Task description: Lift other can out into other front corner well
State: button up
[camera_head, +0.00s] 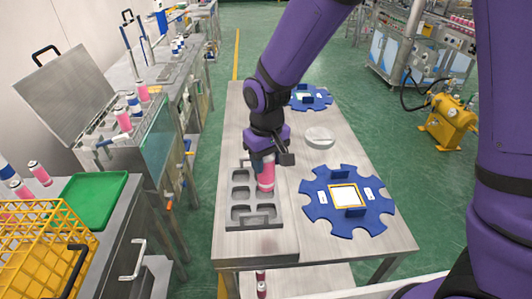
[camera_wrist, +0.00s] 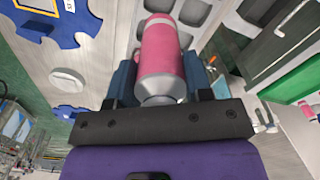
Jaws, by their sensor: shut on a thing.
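A pink can (camera_head: 266,178) with a silver end is held in my gripper (camera_head: 263,163). The wrist view shows the pink can (camera_wrist: 160,50) between the two blue fingers, which are shut on it. In the head view the can is upright over the right column of the grey welled tray (camera_head: 233,224). I cannot tell whether its lower end is clear of the well beneath. The left-column wells and the front right well look empty. The wells behind the can are partly hidden by my gripper.
A blue notched disc (camera_head: 318,212) with a framed white centre lies right of the tray, and another blue disc (camera_head: 322,103) lies at the back. A round grey lid-like piece (camera_head: 319,137) sits between them. The table's front edge (camera_head: 300,262) is close to the tray.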

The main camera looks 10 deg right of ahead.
notch_tip(320, 180, down, 12)
jog(key=shift+f, duration=0.15)
dwell(1.0)
jog(key=shift+f, duration=0.5)
dwell(0.7)
jog(key=o, duration=1.2)
notch_tip(320, 180, up, 11)
jog(key=shift+f, duration=0.1)
